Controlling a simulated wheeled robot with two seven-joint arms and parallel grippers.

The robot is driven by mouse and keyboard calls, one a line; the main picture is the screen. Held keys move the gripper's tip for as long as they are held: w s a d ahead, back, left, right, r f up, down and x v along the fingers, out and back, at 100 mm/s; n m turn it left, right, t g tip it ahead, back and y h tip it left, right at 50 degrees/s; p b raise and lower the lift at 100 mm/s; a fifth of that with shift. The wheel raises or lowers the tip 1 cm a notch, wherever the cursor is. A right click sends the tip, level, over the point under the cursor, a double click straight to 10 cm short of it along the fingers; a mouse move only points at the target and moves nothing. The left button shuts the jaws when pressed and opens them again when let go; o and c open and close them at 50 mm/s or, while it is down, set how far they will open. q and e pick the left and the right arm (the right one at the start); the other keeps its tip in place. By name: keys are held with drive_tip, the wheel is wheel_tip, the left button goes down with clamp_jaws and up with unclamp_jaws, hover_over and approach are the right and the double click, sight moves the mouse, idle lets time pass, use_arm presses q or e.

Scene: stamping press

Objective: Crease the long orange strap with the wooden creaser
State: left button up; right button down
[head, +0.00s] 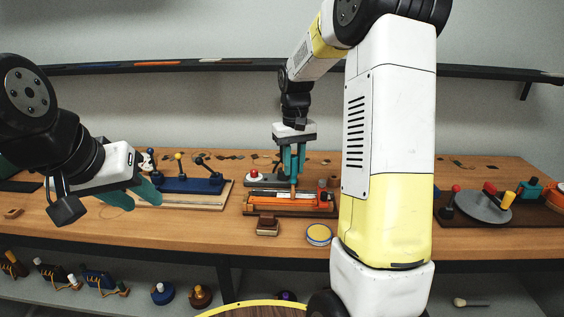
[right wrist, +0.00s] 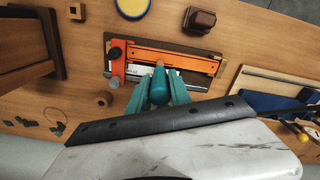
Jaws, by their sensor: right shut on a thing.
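The long orange strap (head: 282,208) lies along a low fixture on the bench, in front of my right gripper. It also shows in the right wrist view as a long orange band (right wrist: 190,63); I cannot fully tell strap from orange fixture parts. My right gripper (head: 293,176) points down over the fixture and is shut on the wooden creaser (right wrist: 160,64). Only the creaser's tip shows below the teal fingers; whether it touches the strap is unclear. My left gripper (head: 134,196) is open and empty, above the bench at the left.
A blue press (head: 190,184) stands left, a grey turntable (head: 482,207) right. My right arm hides bench behind it.

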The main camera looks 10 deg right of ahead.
drive_tip(key=shift+w+a, duration=0.2)
drive_tip(key=shift+a, duration=0.55)
drive_tip(key=shift+w+a, duration=0.2)
drive_tip(key=shift+a, duration=0.5)
drive_tip(key=shift+a+f, duration=0.1)
drive_tip(key=shift+a, duration=0.05)
drive_tip(key=shift+w+a, duration=0.25)
drive_tip(key=shift+a, duration=0.4)
drive_tip(key=shift+w+a, duration=0.2)
drive_tip(key=shift+a, duration=0.55)
drive_tip(key=shift+w+a, duration=0.2)
drive_tip(key=shift+a, duration=0.5)
drive_tip(key=shift+w+a, duration=0.2)
drive_tip(key=shift+a, duration=0.45)
drive_tip(key=shift+a, duration=0.1)
drive_tip(key=a, duration=0.1)
drive_tip(key=w+a, duration=0.1)
drive_tip(key=shift+a, duration=0.35)
